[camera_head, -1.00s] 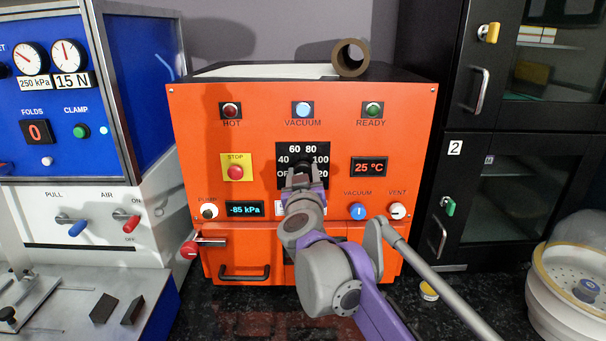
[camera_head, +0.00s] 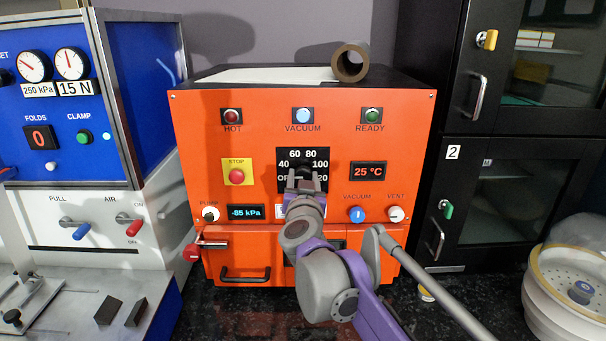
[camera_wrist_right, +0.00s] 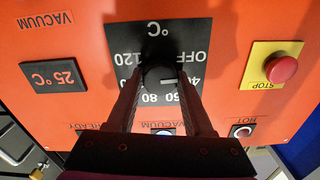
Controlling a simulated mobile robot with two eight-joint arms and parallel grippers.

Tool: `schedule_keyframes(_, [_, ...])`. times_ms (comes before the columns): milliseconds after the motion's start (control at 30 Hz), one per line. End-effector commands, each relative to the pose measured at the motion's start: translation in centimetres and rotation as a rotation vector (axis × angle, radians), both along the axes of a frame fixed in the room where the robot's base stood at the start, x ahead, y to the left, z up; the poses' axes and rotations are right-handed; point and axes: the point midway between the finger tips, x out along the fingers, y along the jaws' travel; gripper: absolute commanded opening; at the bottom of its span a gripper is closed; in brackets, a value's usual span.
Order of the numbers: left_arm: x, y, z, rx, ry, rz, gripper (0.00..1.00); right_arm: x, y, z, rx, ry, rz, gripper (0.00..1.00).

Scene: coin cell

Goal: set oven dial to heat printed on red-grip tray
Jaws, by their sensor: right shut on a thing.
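The orange oven (camera_head: 270,150) stands ahead, with a black dial plate (camera_head: 282,158) marked OFF, 40, 60, 80, 100 and 120. My right gripper (camera_head: 304,176) is at the dial, with its fingers closed around the sides of the black dial knob (camera_wrist_right: 158,72). In the right wrist view, which shows the panel upside down, the knob's light pointer mark (camera_wrist_right: 171,80) lies toward the 40. My right gripper (camera_wrist_right: 160,82) hides part of the scale there. No tray with a red grip can be made out. My left gripper is not in view.
The oven's display (camera_head: 369,174) reads 25 °C. The yellow-backed STOP button (camera_head: 237,173) is left of the dial. A red-knobbed metal latch (camera_head: 192,252) juts out at lower left. A brown ring (camera_head: 350,62) stands on the oven top. Black cabinets (camera_head: 500,190) are at right.

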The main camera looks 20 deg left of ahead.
Motion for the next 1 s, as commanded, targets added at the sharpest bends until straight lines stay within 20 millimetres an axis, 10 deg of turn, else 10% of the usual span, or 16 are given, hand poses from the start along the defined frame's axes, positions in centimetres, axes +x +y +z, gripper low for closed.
schedule_keyframes(1000, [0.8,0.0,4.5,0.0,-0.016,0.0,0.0,0.1,-0.1,0.2,0.929,0.266,0.0,0.0])
